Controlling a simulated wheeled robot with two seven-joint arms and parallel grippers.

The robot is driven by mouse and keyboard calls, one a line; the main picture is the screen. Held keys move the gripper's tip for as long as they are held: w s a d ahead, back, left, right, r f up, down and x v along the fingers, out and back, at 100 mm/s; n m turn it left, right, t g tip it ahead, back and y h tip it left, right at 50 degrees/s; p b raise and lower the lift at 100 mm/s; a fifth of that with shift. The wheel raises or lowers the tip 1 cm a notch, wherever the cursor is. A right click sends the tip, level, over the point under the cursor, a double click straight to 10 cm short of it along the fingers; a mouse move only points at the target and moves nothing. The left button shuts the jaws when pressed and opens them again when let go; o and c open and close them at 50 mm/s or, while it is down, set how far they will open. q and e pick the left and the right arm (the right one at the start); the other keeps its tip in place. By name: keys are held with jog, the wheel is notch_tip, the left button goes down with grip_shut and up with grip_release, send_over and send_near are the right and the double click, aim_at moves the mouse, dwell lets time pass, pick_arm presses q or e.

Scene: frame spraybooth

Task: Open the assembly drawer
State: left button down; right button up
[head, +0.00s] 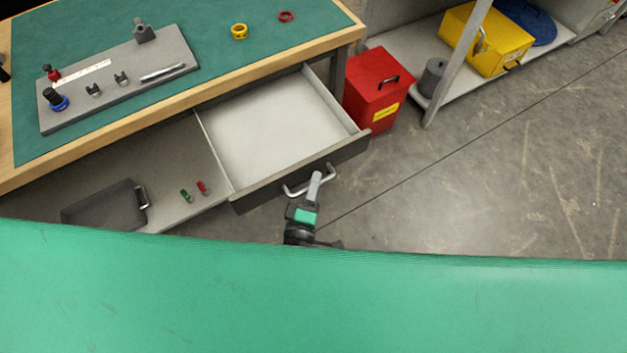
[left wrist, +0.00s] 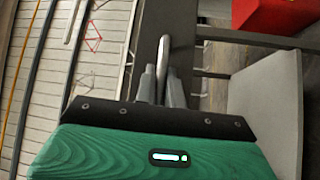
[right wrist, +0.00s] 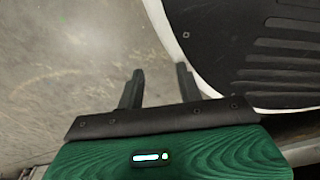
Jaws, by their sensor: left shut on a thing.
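The assembly drawer (head: 270,120) is pulled out from under the workbench; its pale inside looks empty. Its dark front (head: 345,150) carries a bar handle (head: 291,191). My left gripper (head: 316,180) is at this handle, shut on it. In the left wrist view the handle (left wrist: 164,50) runs between the two fingers (left wrist: 160,82), against the dark drawer front. My right gripper (right wrist: 158,85) shows only in its own wrist view, with its fingers apart and nothing between them.
The workbench (head: 210,30) bears a grey board (head: 120,90) with small parts, a yellow ring (head: 239,31) and a red ring (head: 286,16). A lower shelf (head: 165,165) holds a dark case (head: 100,205). A red bin (head: 375,90) stands right of the drawer.

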pick_arm(q)
jog(key=c, duration=1.8)
grip_release()
jog(key=shift+o, duration=0.2)
